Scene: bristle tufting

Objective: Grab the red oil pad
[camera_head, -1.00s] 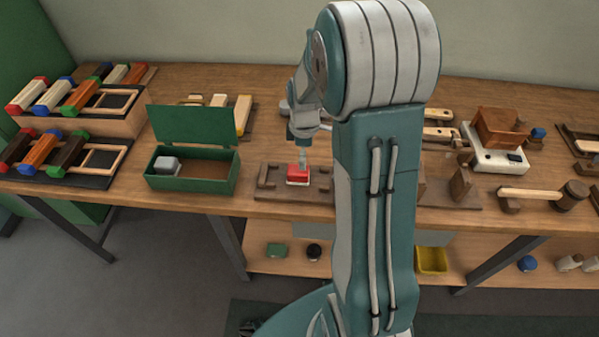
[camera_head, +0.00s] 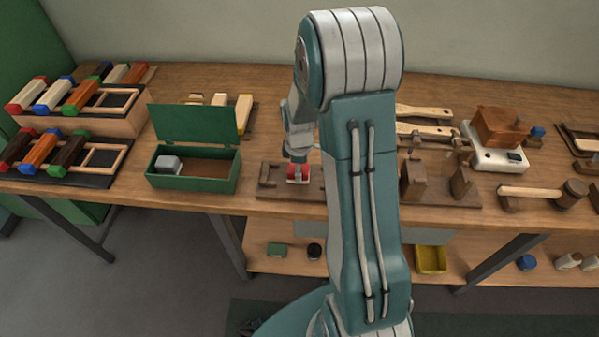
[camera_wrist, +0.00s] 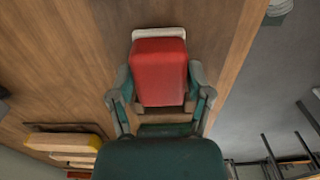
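The red oil pad (camera_head: 298,174) sits on a low brown wooden stand (camera_head: 270,191) near the front edge of the workbench. In the wrist view the red pad (camera_wrist: 160,70) fills the space between my fingers, with its pale base (camera_wrist: 159,34) showing at the far end. My gripper (camera_head: 298,158) points down at the pad and partly covers it in the head view. In the wrist view my gripper (camera_wrist: 160,82) is open, with one finger on each side of the pad. A narrow gap seems to show beside each fingertip; contact is hard to judge.
An open green box (camera_head: 192,178) with a grey block stands left of the stand. Wooden uprights on a board (camera_head: 440,199) stand to the right, partly behind my arm. A mallet (camera_head: 545,195) and a white scale (camera_head: 494,158) lie farther right.

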